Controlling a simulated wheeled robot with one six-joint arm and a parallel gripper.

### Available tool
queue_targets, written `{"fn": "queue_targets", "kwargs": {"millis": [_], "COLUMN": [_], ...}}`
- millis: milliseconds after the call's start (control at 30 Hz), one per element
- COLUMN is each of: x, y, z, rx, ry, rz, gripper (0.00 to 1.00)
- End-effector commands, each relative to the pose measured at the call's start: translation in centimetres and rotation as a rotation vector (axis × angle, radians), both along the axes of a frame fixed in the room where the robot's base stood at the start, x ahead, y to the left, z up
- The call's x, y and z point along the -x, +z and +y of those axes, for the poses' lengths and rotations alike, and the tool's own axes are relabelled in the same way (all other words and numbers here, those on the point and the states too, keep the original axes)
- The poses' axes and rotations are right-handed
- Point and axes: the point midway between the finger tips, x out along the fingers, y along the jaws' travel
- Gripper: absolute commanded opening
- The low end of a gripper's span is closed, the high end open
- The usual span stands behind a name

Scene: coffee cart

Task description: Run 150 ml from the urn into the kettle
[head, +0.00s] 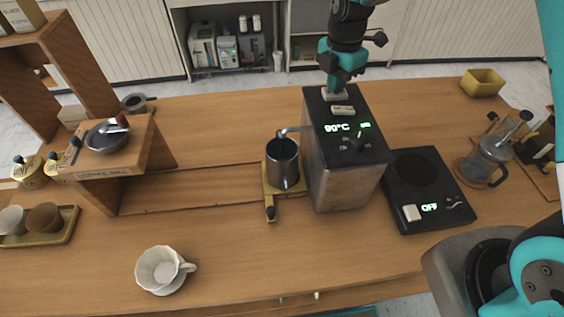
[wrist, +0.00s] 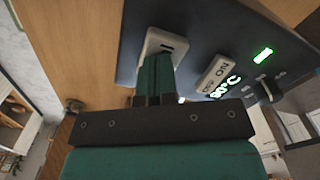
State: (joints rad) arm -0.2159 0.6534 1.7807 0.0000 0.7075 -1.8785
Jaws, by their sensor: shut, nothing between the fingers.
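The urn (head: 330,175) is a dark steel box with a black top, a lit 90°C display and a green light; its top also fills the upper wrist view (wrist: 200,35). A steel kettle (head: 283,170) stands upright, its open top below the urn's spout (head: 292,130). I cannot tell whether water is running. My gripper (head: 335,90) is shut and empty over the far end of the urn's top. In the wrist view its fingertips (wrist: 158,62) are at a pale button (wrist: 165,42); contact is unclear. A second pale button (head: 343,110) lies nearer the display.
The kettle stands on a small brass-coloured stand (head: 270,205). A black hot plate (head: 430,215) reading OFF is right of the urn. A glass press (head: 487,160) stands farther right. The counter's front middle is clear.

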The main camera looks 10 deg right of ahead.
Motion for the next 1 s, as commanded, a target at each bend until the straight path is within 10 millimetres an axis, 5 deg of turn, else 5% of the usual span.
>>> {"fn": "queue_targets", "kwargs": {"millis": [500,1000], "x": [0.0,0.0], "y": [2.8,2.8], "z": [0.0,0.0], "rx": [0.0,0.0], "ry": [0.0,0.0], "rz": [0.0,0.0], "gripper": [0.0,0.0]}}
